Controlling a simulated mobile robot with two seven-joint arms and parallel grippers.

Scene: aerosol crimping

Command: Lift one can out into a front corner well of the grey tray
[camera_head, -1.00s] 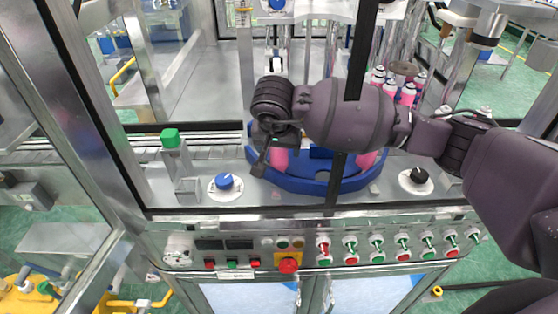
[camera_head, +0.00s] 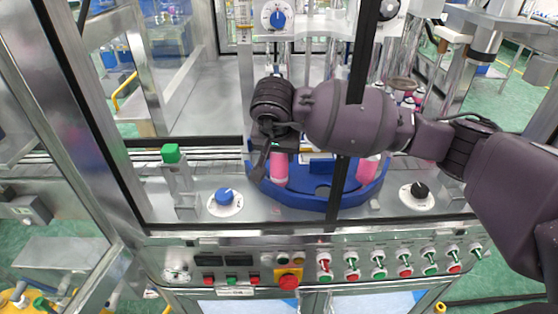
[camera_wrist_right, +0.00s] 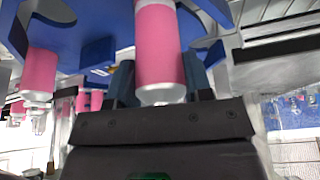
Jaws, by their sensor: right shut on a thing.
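My right gripper (camera_head: 272,160) is above the blue rotary holder (camera_head: 310,197), near its left side. It is shut on a pink can (camera_head: 279,168), which stands upright below the gripper. In the right wrist view the can (camera_wrist_right: 158,45) sits between the dark fingers, with its pale end towards the gripper. I cannot tell whether the can still touches the holder. A second pink can (camera_head: 368,169) stands at the right of the holder; one more pink can shows at the left of the wrist view (camera_wrist_right: 38,72). I cannot make out the grey tray. My left gripper is not in view.
A dark upright frame post (camera_head: 338,195) crosses in front of the holder. A blue knob (camera_head: 226,197) and a black knob (camera_head: 419,191) flank it. A green-topped post (camera_head: 171,154) stands at the left. Buttons and valves line the front panel (camera_head: 290,260).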

